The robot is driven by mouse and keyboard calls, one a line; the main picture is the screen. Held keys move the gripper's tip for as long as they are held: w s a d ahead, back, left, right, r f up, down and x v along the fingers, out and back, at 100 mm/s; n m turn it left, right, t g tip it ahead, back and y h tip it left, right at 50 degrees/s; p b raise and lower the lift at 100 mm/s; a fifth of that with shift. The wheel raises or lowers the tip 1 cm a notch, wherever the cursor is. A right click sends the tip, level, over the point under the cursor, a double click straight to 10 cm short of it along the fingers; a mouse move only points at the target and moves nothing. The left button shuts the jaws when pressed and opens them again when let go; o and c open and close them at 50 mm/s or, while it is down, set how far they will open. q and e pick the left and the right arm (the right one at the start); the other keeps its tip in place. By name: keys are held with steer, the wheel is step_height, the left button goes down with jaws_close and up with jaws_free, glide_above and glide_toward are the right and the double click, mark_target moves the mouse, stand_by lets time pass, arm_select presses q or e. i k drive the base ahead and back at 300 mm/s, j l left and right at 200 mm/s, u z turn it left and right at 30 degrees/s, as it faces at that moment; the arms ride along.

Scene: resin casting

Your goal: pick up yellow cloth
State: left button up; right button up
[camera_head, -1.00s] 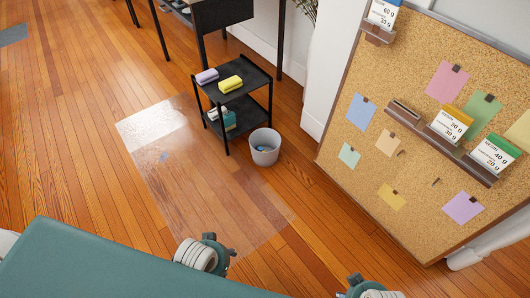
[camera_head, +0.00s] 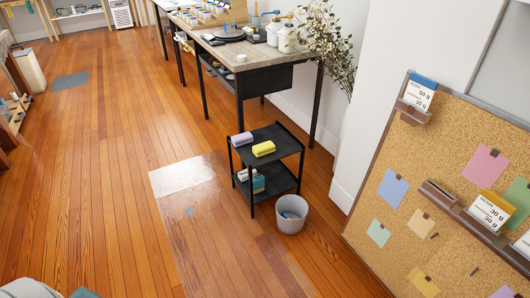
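The yellow cloth (camera_head: 263,149) lies folded on the top shelf of a small black cart (camera_head: 287,144), near the middle of the head view. A purple folded cloth (camera_head: 242,139) lies to its left on the same shelf. Neither of my grippers shows in this view, so nothing is seen touching the yellow cloth.
A grey bucket (camera_head: 291,215) stands on the floor right of the cart. A clear sheet (camera_head: 200,212) lies on the floor to its left. A workbench (camera_head: 255,52) stands behind, a cork board (camera_head: 460,200) at right. The wooden floor at left is open.

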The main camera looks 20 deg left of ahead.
mark_target(259, 150)
steer(key=u, duration=1)
